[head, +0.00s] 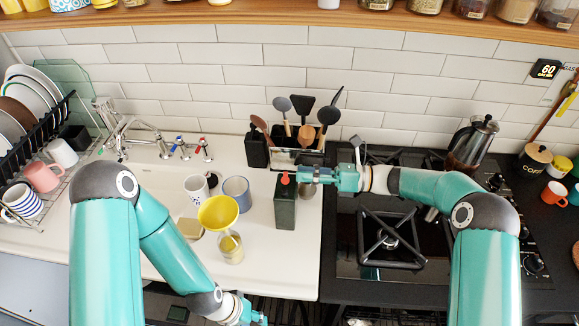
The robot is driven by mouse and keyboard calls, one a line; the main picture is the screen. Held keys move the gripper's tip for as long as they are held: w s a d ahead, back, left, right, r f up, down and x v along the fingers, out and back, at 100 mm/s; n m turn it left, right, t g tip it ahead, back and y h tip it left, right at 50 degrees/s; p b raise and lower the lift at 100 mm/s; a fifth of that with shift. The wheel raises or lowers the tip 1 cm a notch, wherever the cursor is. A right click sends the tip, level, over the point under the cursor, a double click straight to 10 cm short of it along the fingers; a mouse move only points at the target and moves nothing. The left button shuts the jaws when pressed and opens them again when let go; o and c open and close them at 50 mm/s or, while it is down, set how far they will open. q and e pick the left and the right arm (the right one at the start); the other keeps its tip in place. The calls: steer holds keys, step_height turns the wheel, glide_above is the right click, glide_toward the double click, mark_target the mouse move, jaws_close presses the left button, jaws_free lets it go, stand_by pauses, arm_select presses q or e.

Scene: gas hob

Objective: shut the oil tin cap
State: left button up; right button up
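The oil tin (286,207) is a dark green, upright box on the white counter near its right edge, beside the hob. Its small red cap (285,179) shows at the top; I cannot tell whether it is open or closed. My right gripper (301,176) reaches in from the right at the height of the cap, with its tip beside or touching it. Its finger gap is too small to make out. My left gripper (262,319) is low at the bottom edge, well below the tin and partly cut off, so its opening does not show.
The hob (420,232) lies to the right, with a French press (470,146) behind.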

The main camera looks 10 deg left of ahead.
mark_target(286, 173)
steer(key=a+p, duration=0.1)
steer(key=a, duration=0.4)
steer(key=shift+a, duration=0.1)
steer(key=shift+s, duration=0.1)
jaws_close()
